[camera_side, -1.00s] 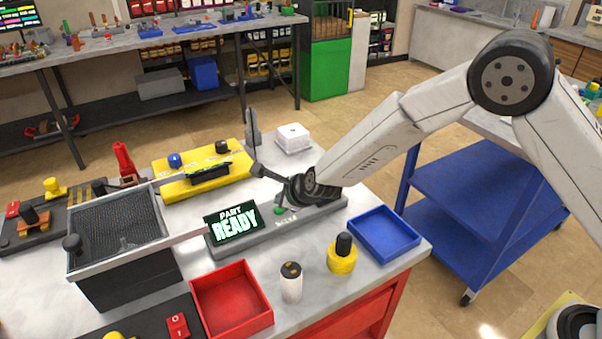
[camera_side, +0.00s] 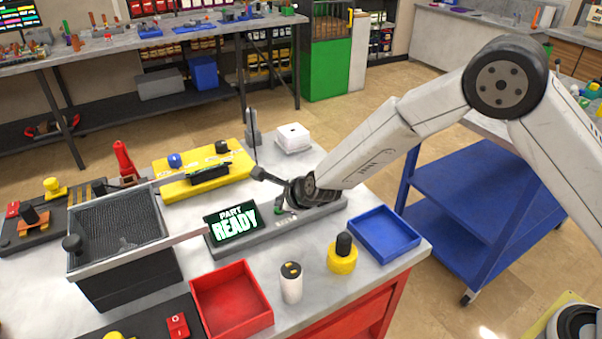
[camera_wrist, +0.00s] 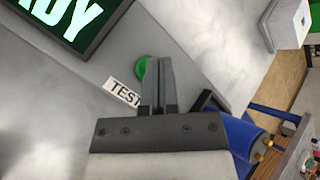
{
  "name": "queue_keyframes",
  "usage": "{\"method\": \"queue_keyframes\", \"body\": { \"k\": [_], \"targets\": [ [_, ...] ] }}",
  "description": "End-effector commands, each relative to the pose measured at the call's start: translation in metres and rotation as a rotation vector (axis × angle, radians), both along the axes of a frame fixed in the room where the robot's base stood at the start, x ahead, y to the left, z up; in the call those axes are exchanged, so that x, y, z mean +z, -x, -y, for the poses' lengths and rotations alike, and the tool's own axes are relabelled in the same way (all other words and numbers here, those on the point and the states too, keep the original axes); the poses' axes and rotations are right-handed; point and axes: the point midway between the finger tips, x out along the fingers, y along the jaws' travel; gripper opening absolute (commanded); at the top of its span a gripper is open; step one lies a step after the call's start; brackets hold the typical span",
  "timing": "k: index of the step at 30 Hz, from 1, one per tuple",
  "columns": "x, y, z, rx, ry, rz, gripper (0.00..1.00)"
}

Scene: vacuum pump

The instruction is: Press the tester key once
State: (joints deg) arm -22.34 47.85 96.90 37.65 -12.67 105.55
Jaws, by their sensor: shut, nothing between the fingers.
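The tester (camera_side: 262,234) is a long grey base on the bench with a screen (camera_side: 231,224) reading "PART READY" in green and white. Its green key (camera_wrist: 143,68) sits beside a "TEST" label (camera_wrist: 122,92) in the wrist view. My gripper (camera_wrist: 158,62) is shut and empty, its fingertips over the right part of the key and hiding some of it. In the side view, my gripper (camera_side: 282,209) is low at the key. I cannot tell whether the fingertips touch the key.
A blue tray (camera_side: 384,236), a yellow part with a black knob (camera_side: 342,256), a white cylinder (camera_side: 291,283) and a red tray (camera_side: 232,302) stand in front. A yellow fixture (camera_side: 200,178), a white box (camera_side: 293,138) and a mesh-lined bin (camera_side: 118,232) are behind and left.

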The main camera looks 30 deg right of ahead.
Motion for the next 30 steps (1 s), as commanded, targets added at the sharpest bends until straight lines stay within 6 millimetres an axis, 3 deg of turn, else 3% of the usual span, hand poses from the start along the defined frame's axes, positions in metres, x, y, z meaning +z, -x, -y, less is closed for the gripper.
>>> {"method": "queue_keyframes", "body": {
  "k": [30],
  "targets": [
    [-0.0079,0.0002,0.0,0.0,0.0,-0.001,0.0]
  ]
}}
